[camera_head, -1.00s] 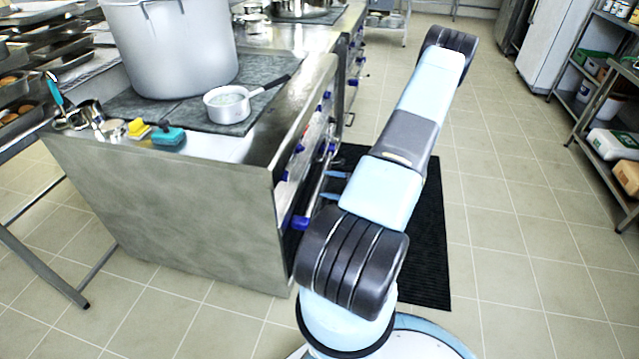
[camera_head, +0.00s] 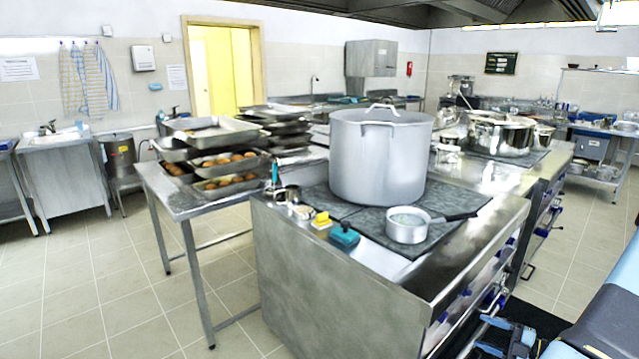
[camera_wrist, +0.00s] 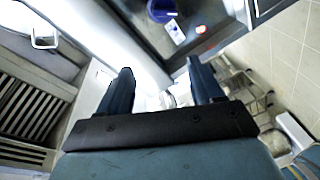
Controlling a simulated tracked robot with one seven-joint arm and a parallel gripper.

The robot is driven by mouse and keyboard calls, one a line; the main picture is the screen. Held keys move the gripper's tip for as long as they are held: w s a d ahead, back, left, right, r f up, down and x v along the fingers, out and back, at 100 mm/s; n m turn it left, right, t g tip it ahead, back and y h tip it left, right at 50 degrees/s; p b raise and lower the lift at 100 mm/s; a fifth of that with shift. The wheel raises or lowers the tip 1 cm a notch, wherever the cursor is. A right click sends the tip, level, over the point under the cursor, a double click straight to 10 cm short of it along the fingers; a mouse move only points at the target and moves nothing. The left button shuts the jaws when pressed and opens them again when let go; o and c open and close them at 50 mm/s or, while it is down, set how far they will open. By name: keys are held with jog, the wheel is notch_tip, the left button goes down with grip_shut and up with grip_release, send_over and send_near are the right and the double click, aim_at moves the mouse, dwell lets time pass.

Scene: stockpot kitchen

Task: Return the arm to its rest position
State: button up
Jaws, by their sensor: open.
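My gripper (camera_wrist: 162,82) is open in the wrist view, its two dark blue fingers apart with nothing between them. In the head view its blue fingers (camera_head: 490,336) show low at the right, close to the front of the steel stove block (camera_head: 330,285). My arm fills the lower right corner there, and most of it is out of the picture.
On the stove stand a large stockpot (camera_head: 378,160) and a small saucepan (camera_head: 406,230) with its handle pointing right. A yellow sponge (camera_head: 321,220) and a teal one (camera_head: 344,236) lie at the near edge. Floor at the lower left is clear.

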jog(key=s+a+r+n+g+h, duration=0.1)
jog(key=a+r+n+g+h, duration=0.1)
jog(key=a+r+n+g, duration=0.8)
jog(key=a+r+n+g+h, duration=0.2)
jog(key=a+r+n, duration=0.5)
jog(key=r+n, duration=0.8)
jog(key=s+a+r+n+t+h, duration=0.3)
jog(key=s+r+n, duration=0.4)
jog(key=n, duration=0.5)
jog(key=s+a+r+n+t+h, duration=0.3)
jog(key=s+a+r+n+h, duration=0.2)
jog(key=n, duration=0.7)
notch_tip(320, 180, up, 5)
jog(key=s, duration=0.2)
jog(key=shift+s+a+f+n+h, duration=0.15)
jog(key=shift+s+a+n+h, duration=0.15)
jog(key=shift+a+n+h, duration=0.1)
